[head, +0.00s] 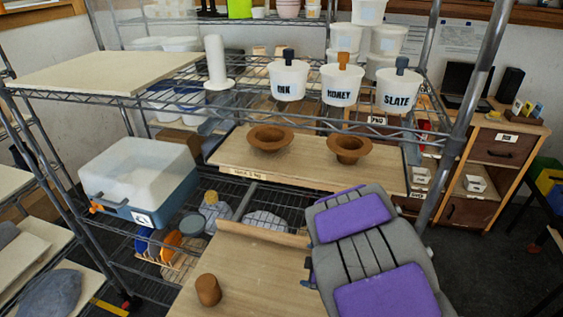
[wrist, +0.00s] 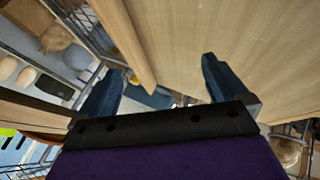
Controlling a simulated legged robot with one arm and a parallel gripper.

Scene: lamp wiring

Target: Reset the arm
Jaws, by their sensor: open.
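My gripper (wrist: 161,68) shows in the wrist view with two dark blue fingers spread wide apart. No object is held between them. A black bar and a purple body sit at the base of the fingers. Pale wooden boards lie beyond the fingers, and the wrist view is strongly tilted. In the head view, grey and purple parts that look like my arm fill the lower right, over the near wooden board (head: 245,265). The fingers cannot be made out there.
A small brown cup (head: 208,290) stands on the near board. Two brown bowls, one the left bowl (head: 270,138), sit on the wooden shelf board behind. Labelled white buckets (head: 341,86) stand on the wire rack above. A blue-and-white cooler box (head: 140,180) is at left.

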